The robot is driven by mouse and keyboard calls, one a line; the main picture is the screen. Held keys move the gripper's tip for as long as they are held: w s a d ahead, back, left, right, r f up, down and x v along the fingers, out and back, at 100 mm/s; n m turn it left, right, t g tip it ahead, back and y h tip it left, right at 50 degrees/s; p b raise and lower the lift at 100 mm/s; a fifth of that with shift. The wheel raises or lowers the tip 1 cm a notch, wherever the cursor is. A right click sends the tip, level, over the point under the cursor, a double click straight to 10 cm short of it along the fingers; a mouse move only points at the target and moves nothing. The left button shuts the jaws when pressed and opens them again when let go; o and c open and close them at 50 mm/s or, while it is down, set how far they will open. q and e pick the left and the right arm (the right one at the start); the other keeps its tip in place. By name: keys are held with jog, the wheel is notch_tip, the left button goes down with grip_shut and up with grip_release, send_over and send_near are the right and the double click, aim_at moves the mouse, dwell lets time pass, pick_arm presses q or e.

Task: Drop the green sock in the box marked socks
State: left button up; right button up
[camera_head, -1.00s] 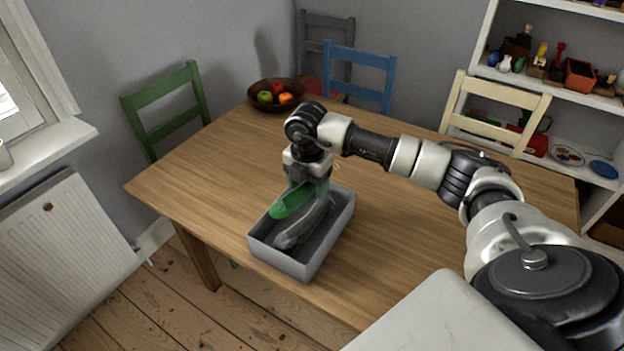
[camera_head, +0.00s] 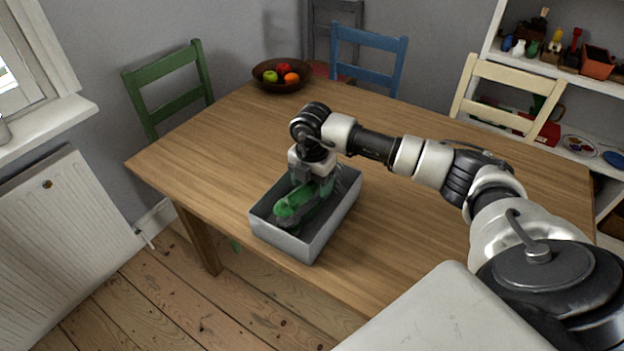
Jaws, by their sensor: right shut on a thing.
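The green sock (camera_head: 288,211) is in my right gripper (camera_head: 313,188), which is shut on it. The gripper points down inside the open grey box (camera_head: 321,239), and the sock is inside the walls, low in the box. I cannot tell whether the sock touches the box floor. Something dark grey shows under and beside the sock, mostly hidden. The box stands on the wooden table (camera_head: 420,240) near its front left edge. No marking can be read on its visible sides. My left gripper is not in view.
A brown bowl of fruit (camera_head: 266,86) stands at the table's far corner. Green (camera_head: 178,103), blue (camera_head: 367,72) and cream (camera_head: 503,112) chairs stand around the table. The tabletop left of the box is clear. A white shelf (camera_head: 535,86) holds several items.

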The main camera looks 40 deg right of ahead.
dwell(0.4)
jog(key=o, duration=1)
jog(key=shift+r, duration=0.1)
notch_tip(320, 180, up, 11)
jog(key=shift+f+b, duration=0.15)
jog(key=shift+b, duration=0.25)
jog(key=shift+s+f, duration=0.1)
jog(key=shift+f, duration=0.05)
